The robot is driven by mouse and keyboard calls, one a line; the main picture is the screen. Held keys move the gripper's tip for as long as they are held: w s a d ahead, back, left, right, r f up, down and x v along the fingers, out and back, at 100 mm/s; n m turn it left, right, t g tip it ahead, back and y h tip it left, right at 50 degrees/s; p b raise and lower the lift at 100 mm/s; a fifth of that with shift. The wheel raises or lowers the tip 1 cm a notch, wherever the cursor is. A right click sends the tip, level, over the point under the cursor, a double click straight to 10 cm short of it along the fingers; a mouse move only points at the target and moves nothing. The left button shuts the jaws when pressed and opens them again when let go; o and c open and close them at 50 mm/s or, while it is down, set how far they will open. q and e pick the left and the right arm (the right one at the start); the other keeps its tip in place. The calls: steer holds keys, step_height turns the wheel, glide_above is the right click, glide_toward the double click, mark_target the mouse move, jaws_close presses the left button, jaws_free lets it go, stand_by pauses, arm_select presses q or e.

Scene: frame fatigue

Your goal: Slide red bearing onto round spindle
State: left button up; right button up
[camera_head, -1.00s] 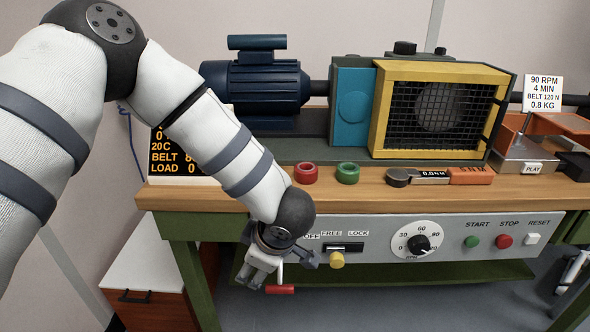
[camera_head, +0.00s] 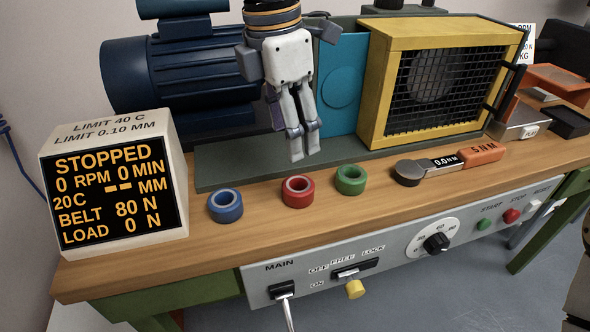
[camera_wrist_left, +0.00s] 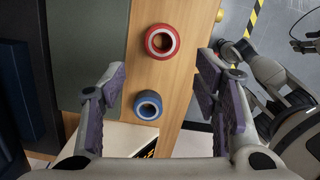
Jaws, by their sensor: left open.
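The red bearing (camera_head: 298,191) is a short ring lying on the wooden bench between a blue and a green ring. It also shows in the left wrist view (camera_wrist_left: 162,41), its bore facing the camera. My left gripper (camera_head: 304,148) points down above the bench, open and empty, behind and above the red bearing in the head view. In the left wrist view its fingers (camera_wrist_left: 160,78) stand wide apart, with the red and blue rings seen between them. I cannot clearly make out the round spindle. A round grey shape (camera_head: 432,75) shows behind the yellow-framed mesh guard (camera_head: 392,101).
The blue ring (camera_head: 226,206) and green ring (camera_head: 351,180) flank the red one. A torque tool (camera_head: 480,153) lies to the right. A display (camera_head: 112,190) reads STOPPED. The blue motor (camera_head: 180,75) stands behind. The control panel (camera_head: 400,250) runs along the bench front.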

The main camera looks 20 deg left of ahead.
mark_target(298, 184)
arm_select(q)
steer(key=f, duration=0.4)
steer(key=d+f, duration=0.1)
steer(key=f, duration=0.6)
steer(key=shift+w+d+f+b, duration=0.15)
steer(key=shift+w+f+b, duration=0.25)
steer(key=shift+r, duration=0.1)
steer(key=c, duration=1)
